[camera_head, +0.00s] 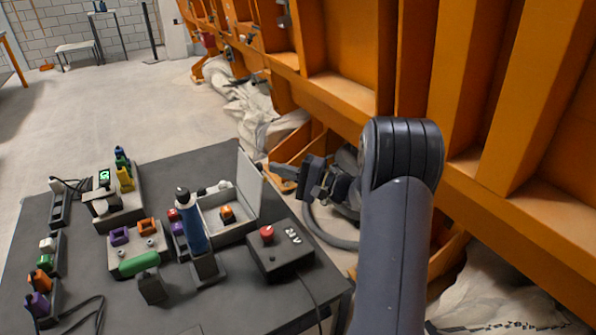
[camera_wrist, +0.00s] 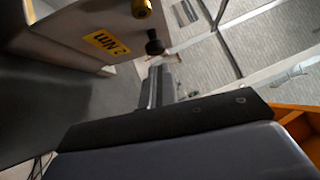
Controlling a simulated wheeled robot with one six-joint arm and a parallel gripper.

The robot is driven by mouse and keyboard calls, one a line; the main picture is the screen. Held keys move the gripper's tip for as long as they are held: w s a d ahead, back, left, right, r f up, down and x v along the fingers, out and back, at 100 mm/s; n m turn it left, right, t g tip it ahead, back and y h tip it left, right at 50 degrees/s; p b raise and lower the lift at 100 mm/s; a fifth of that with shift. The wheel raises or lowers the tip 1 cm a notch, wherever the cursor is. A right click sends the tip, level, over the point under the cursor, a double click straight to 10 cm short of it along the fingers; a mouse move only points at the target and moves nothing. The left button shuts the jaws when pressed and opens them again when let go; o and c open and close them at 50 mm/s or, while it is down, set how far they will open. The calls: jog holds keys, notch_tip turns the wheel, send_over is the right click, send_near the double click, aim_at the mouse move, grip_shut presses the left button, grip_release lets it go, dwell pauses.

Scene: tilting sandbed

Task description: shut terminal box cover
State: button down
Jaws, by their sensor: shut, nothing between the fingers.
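The terminal box (camera_head: 238,233) is a light grey box on the dark table. Its cover (camera_head: 250,182) stands open and roughly upright along the box's right edge. An orange part and other small parts show inside. My gripper (camera_head: 272,167) is shut and empty, just right of the cover on its outer side, fingers pointing left. I cannot tell whether the fingertips touch the cover. In the wrist view my shut fingers (camera_wrist: 160,85) lie near a grey panel with a yellow label (camera_wrist: 106,43), a brass fitting (camera_wrist: 141,8) and a black fitting (camera_wrist: 155,45).
A control box with a red button (camera_head: 267,233) sits in front of the terminal box. A blue bottle-like tool (camera_head: 190,222) stands at its left. Coloured connectors and a green cylinder (camera_head: 139,263) lie further left. Orange steel framing (camera_head: 340,90) rises close behind my arm.

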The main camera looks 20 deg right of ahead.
jog(key=shift+s+a+r, duration=0.1)
jog(key=shift+a, duration=0.5)
